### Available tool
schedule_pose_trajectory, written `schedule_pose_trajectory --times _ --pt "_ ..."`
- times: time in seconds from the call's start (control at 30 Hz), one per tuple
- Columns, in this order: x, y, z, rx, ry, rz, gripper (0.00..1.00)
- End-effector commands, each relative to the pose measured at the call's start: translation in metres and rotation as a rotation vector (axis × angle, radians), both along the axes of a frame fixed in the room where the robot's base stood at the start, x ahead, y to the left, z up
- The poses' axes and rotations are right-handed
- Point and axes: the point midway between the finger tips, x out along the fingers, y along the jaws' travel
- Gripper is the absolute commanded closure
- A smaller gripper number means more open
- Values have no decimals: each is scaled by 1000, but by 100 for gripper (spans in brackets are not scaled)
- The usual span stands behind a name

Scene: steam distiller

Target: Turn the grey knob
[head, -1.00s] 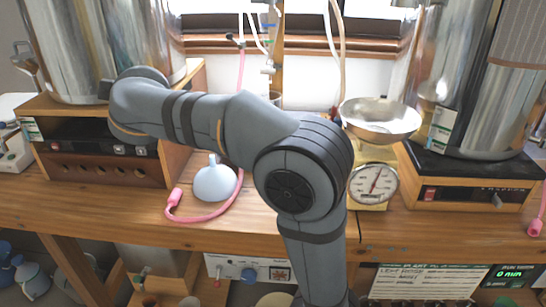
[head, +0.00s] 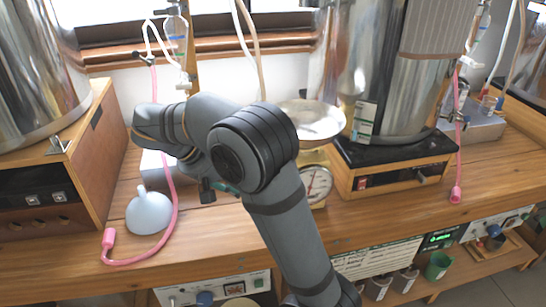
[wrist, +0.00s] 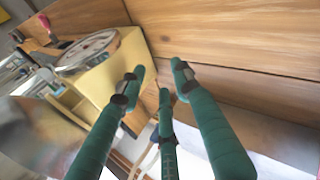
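A small grey knob (head: 421,178) sits on the front panel of the heater base (head: 350,192) under the right steel tank, to the right of a red switch. My gripper is mostly hidden behind my arm in the head view; a bit of its green and black shows left of the scale. In the wrist view its green fingers (wrist: 157,80) are spread apart with nothing between them. The grey knob is not seen in the wrist view. My gripper is apart from the knob, well to its left.
A yellow scale (head: 317,186) with a steel pan stands between my gripper and the heater base; it also shows close by in the wrist view (wrist: 120,72). The bench front is clear right of the scale.

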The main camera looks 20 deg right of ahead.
Motion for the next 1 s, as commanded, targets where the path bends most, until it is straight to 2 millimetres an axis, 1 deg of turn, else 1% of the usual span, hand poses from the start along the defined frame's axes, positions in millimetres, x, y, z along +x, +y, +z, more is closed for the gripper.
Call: schedule_pose_trajectory --times 0.03,0.17,0.3,0.4,0.5,0.57,0.67,0.73,1.0 --pt "2 6 11 -63 37 16 68" --pt "7 18 22 -247 133 62 68" --pt "8 36 38 -469 244 120 68" --pt "6 47 44 -593 303 152 68" --pt "3 53 44 -666 337 170 68" --pt "3 54 44 -689 345 178 68" --pt "4 48 40 -702 352 179 68" --pt "5 39 37 -702 352 179 68" --pt "12 -8 23 -701 351 178 68"
